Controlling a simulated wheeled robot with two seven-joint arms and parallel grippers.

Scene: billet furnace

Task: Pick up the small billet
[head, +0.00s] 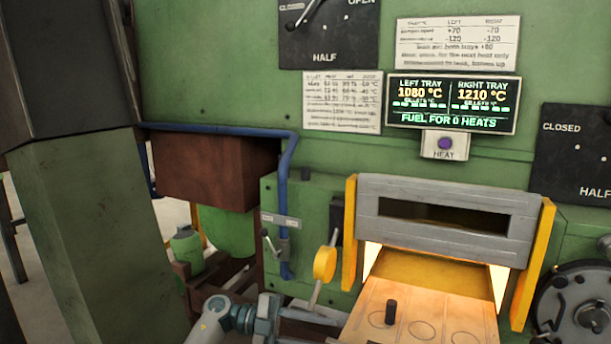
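A small dark cylinder (391,311), which looks like the small billet, stands upright on the pale tray (375,290) at the furnace mouth, near the bottom of the head view. The tray has several marked circles, and the cylinder stands by the left ones. My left arm comes in at the bottom edge, and its gripper (318,316) is left of the cylinder, apart from it, beside the tray's left edge. Its fingers are partly cut off and small, so I cannot tell whether they are open. My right gripper is not in view.
A grey slotted door (445,217) hangs raised above the tray between yellow side guards (349,233). A yellow-knobbed lever (325,263) rises just behind my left gripper. A display (453,103) reads left tray 1080 °C, right tray 1210 °C, fuel for 0 heats. A handwheel (585,310) is at right.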

